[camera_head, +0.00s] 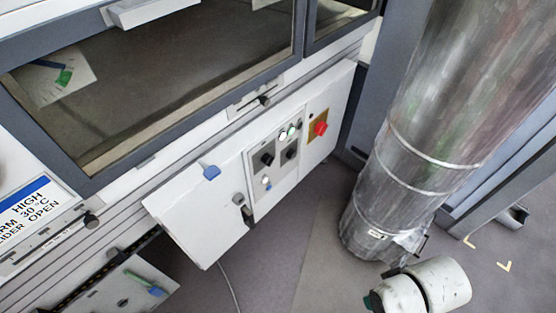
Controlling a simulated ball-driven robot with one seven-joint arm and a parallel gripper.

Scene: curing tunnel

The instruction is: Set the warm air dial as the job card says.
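A white control panel (287,180) stands below the glazed cabinet. It carries two black knobs, a left one (267,159) and a right one (291,153); I cannot read their labels or settings, or tell which is the warm air dial. Small lit lamps (287,134) sit above them. A card with a blue stripe (35,212) at the left edge is cut off; its legible parts read "RM HIGH", "30 °C" and "LIDER OPEN". White rounded parts at the bottom right look like my arm; my gripper is not in view.
A red button (320,128) on a yellow plate is at the panel's right. A thick metal duct (420,150) stands at right. Grey floor (320,240) is free before the panel.

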